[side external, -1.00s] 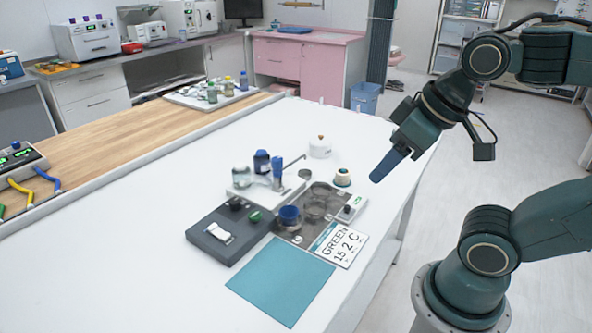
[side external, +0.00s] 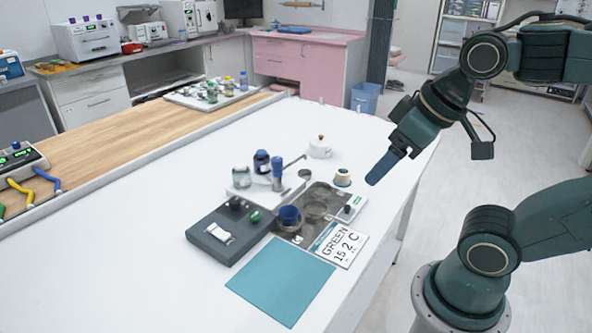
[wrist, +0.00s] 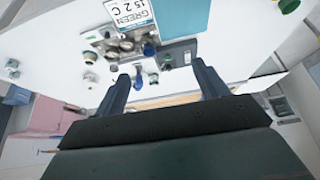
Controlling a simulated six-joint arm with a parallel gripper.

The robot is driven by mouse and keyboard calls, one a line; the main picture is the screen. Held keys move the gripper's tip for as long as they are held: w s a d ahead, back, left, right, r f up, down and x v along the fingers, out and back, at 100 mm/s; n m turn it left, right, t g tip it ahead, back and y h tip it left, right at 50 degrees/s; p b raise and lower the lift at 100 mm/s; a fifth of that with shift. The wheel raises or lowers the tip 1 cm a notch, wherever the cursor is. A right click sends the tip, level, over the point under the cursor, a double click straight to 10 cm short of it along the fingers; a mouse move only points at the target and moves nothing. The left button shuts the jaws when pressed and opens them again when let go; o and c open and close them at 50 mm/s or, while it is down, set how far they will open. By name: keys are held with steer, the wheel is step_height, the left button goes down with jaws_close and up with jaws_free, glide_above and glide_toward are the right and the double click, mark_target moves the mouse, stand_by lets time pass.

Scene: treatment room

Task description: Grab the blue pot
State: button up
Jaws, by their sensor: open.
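The blue pot (side external: 289,215) is a small dark blue cup on the dark metallic plate of a small device on the white table. In the wrist view a small dark blue round thing (wrist: 149,50) near the metallic plate looks like the same pot. My gripper (side external: 371,181) hangs in the air to the right of the pot and higher up, pointing down and left. In the wrist view my gripper (wrist: 160,74) has its two fingers wide apart with nothing held between them.
A dark grey box (side external: 225,232) stands left of the pot. A teal mat (side external: 281,281) and a GREEN 15 2 C card (side external: 340,245) lie in front. A blue-capped bottle (side external: 262,163), a glass jar (side external: 241,177) and a white lidded pot (side external: 320,149) stand behind.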

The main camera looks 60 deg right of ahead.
steer(key=w, duration=0.1)
steer(key=m+g+y, duration=0.3)
steer(key=m+g, duration=0.3)
steer(key=m, duration=1.2)
glide_above(290, 207)
steer(key=shift+s+f, duration=0.15)
steer(key=shift+f, duration=3.4)
steer(key=shift+s+f, duration=0.15)
steer(key=shift+f, duration=3.4)
steer(key=shift+s+f, duration=0.15)
steer(key=shift+f, duration=3.4)
steer(key=shift+a+f, duration=0.1)
steer(key=shift+x, duration=2.5)
